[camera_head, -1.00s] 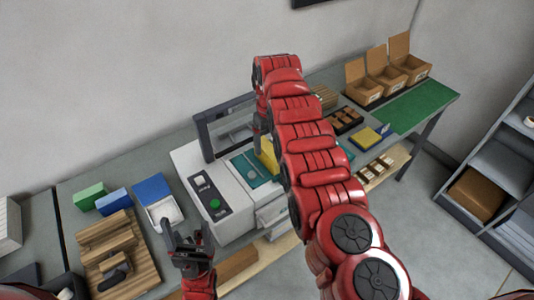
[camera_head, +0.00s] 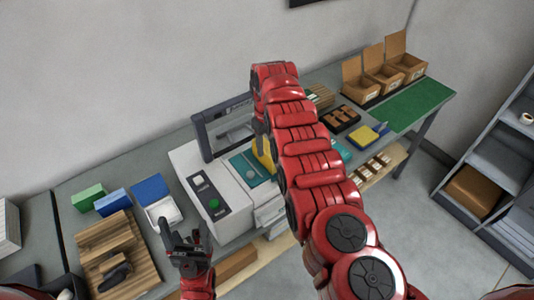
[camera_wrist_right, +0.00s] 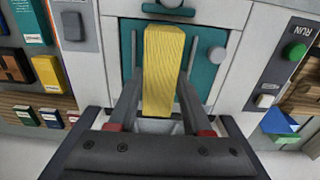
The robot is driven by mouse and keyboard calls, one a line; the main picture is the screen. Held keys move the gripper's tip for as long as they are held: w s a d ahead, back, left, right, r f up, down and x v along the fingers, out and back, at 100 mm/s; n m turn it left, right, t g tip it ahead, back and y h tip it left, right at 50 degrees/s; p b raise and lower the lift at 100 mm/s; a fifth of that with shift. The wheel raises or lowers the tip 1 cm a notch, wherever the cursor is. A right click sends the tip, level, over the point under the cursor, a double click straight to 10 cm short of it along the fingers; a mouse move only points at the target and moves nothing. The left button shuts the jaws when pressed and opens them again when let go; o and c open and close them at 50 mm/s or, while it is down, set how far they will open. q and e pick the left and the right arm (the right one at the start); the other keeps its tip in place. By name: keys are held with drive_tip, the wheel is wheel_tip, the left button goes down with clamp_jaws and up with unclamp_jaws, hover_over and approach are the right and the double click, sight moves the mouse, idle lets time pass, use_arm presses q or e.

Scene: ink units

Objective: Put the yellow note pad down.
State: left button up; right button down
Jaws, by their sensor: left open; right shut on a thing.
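The yellow note pad (camera_wrist_right: 163,60) is held between the two fingers of my right gripper (camera_wrist_right: 162,88). In the wrist view it stands out over the teal bed (camera_wrist_right: 202,75) of the white machine; I cannot tell whether it touches the bed. In the head view only a bit of the pad (camera_head: 262,159) shows beside my red right arm, which hides most of that gripper. My left gripper (camera_head: 187,230) is open and empty, in front of the machine's left side, near the small white box.
The white machine (camera_head: 184,160) has a dark frame (camera_head: 203,138) behind the bed and a button panel (camera_head: 207,196) at left. Cardboard boxes (camera_head: 362,88) and a green mat (camera_head: 420,105) lie right.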

sight(268, 147)
drive_tip(key=shift+r, duration=0.1)
drive_tip(key=shift+w+a+r+b, duration=0.1)
drive_tip(key=shift+r+b, duration=0.45)
drive_tip(key=r, duration=0.2)
drive_tip(key=r+b, duration=0.1)
drive_tip(key=r, duration=0.1)
drive_tip(key=shift+d+r, duration=0.2)
drive_tip(key=shift+r, duration=0.1)
wheel_tip(268, 147, up, 4)
drive_tip(key=p, duration=0.3)
drive_tip(key=shift+a+r, duration=0.1)
drive_tip(key=shift+a, duration=0.05)
